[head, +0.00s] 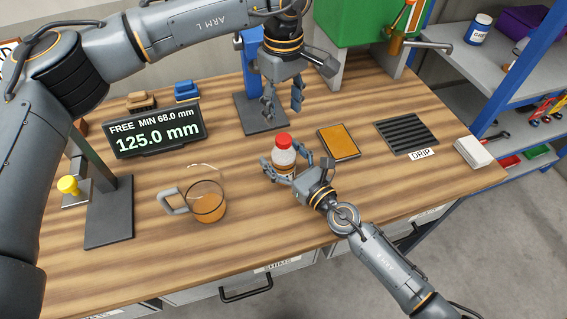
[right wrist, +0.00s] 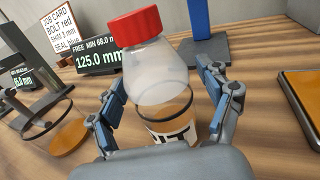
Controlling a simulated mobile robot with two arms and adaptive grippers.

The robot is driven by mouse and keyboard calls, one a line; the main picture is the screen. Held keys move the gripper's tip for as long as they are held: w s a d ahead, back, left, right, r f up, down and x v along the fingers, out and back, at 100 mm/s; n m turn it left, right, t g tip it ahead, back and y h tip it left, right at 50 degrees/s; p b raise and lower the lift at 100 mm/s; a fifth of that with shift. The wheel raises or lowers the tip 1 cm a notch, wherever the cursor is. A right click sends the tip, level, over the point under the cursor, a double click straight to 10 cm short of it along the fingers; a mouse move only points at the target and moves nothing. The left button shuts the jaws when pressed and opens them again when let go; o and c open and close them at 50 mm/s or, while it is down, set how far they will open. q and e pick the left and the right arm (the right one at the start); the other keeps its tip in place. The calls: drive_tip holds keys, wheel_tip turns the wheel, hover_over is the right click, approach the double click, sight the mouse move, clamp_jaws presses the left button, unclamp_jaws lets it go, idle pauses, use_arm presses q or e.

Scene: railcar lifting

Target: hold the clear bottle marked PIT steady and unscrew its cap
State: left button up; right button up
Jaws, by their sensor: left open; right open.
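The clear bottle marked PIT (head: 283,158) stands upright on the wooden bench, with amber liquid low inside and a red cap (head: 283,141) on top. In the right wrist view the bottle (right wrist: 158,75) stands between the fingers, its label partly hidden by the gripper body. My right gripper (head: 296,170) is open, with one finger on each side of the bottle's lower part; contact is not clear. My left gripper (head: 283,106) is open and empty, pointing down above and behind the cap, apart from it.
A glass jug (head: 207,203) with amber liquid stands left of the bottle. A display (head: 155,131) reads 125.0 mm. An orange-topped tray (head: 338,142) and a DRIP grate (head: 406,136) lie to the right. A blue post (head: 252,70) stands behind; the bench front is mostly clear.

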sight(283, 138)
drive_tip(key=shift+w, duration=0.1)
clamp_jaws()
use_arm(q)
drive_tip(key=m, duration=0.8)
drive_tip(key=shift+m, duration=0.3)
drive_tip(key=shift+f+m, duration=0.3)
drive_tip(key=shift+f, duration=0.3)
wheel_tip(283, 138, down, 7)
drive_tip(key=shift+r, duration=0.1)
